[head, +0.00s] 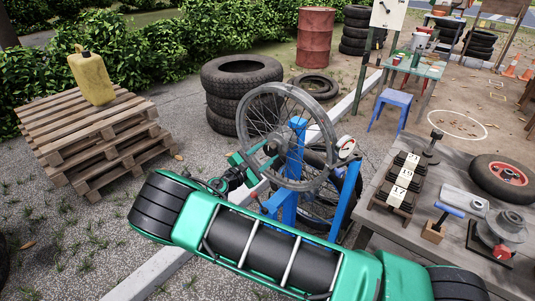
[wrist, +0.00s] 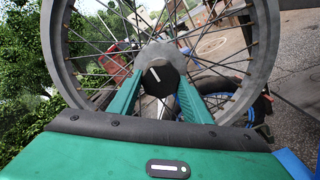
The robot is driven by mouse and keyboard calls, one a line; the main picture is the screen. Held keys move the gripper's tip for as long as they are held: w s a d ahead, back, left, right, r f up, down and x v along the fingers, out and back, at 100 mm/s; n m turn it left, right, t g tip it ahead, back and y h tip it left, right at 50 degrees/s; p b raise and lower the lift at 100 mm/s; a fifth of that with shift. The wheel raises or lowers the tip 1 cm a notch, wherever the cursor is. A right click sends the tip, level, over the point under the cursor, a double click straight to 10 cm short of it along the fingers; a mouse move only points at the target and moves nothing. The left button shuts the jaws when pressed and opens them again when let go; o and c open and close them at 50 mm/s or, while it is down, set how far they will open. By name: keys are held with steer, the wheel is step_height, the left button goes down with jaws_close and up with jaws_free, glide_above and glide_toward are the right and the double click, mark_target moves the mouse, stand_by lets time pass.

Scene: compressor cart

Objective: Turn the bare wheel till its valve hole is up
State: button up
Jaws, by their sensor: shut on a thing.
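The bare wheel (head: 309,106) has a grey rim and thin spokes, with no tyre. It is held upright in the blue stand (head: 295,160). In the wrist view its rim (wrist: 58,60) fills the picture and its spokes run in to the hub (wrist: 160,48). My gripper (head: 262,158) reaches the wheel's middle from the left. In the wrist view my gripper's green fingers (wrist: 158,90) close on either side of the hub, around a dark round end with a white mark. I cannot make out the valve hole in either view.
A round white gauge (head: 346,141) sits at the wheel's right. A workbench (head: 455,165) with blocks, tools and a small red-hubbed wheel (head: 505,174) stands at the right. Stacked tyres (head: 240,78) stand behind, pallets (head: 90,135) at the left. My green arm crosses the foreground.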

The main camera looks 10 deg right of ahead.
steer(key=o, duration=1.5)
steer(key=v, duration=1)
steer(key=shift+s+a+f, duration=0.1)
steer(key=shift+s+a, duration=0.15)
steer(key=shift+a, duration=0.1)
